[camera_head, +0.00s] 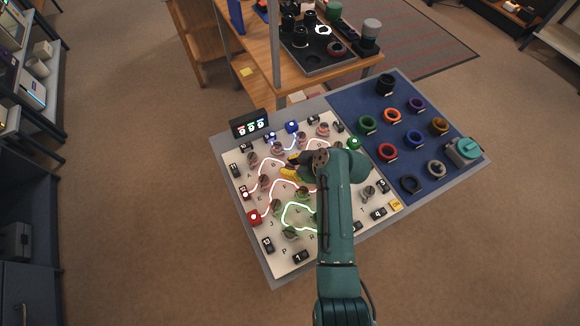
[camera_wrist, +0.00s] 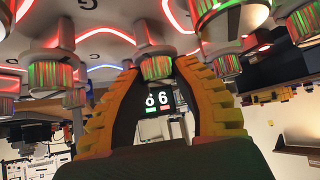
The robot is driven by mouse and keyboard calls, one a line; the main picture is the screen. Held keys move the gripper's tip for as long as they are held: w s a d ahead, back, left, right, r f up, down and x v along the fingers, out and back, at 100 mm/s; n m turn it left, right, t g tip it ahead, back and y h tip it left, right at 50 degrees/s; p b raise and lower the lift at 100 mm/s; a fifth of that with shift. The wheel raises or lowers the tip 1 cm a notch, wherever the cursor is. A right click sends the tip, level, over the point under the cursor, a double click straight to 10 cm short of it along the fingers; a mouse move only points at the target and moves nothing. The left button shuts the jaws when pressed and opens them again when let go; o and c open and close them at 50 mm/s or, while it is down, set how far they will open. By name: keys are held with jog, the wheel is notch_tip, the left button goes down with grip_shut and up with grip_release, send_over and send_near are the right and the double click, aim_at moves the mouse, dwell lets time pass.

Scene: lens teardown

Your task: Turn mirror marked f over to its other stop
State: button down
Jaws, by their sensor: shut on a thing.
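The white mirror board (camera_head: 239,182) carries several round mirror knobs and glowing light lines. My gripper (camera_head: 289,167), with yellow fingers, is down among the knobs near the board's middle. In the wrist view, my gripper (camera_wrist: 157,74) has one finger on each side of a mirror knob (camera_wrist: 156,67) with a pale cap and red-green striped body, and is shut on it. I cannot read a letter beside this knob, so its marking f is not confirmed. My arm and fingers hide part of the board around it.
Other knobs stand close by, such as one on the left in the wrist view (camera_wrist: 56,72). A small display (camera_head: 248,123) stands at the board's back left corner. A blue mat (camera_head: 352,103) with several coloured rings lies to the right.

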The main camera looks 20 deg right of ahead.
jog(key=shift+s+f, duration=0.15)
jog(key=shift+f, duration=0.15)
jog(key=c, duration=0.8)
grip_release()
jog(key=shift+r, duration=0.2)
jog(key=v, duration=1.2)
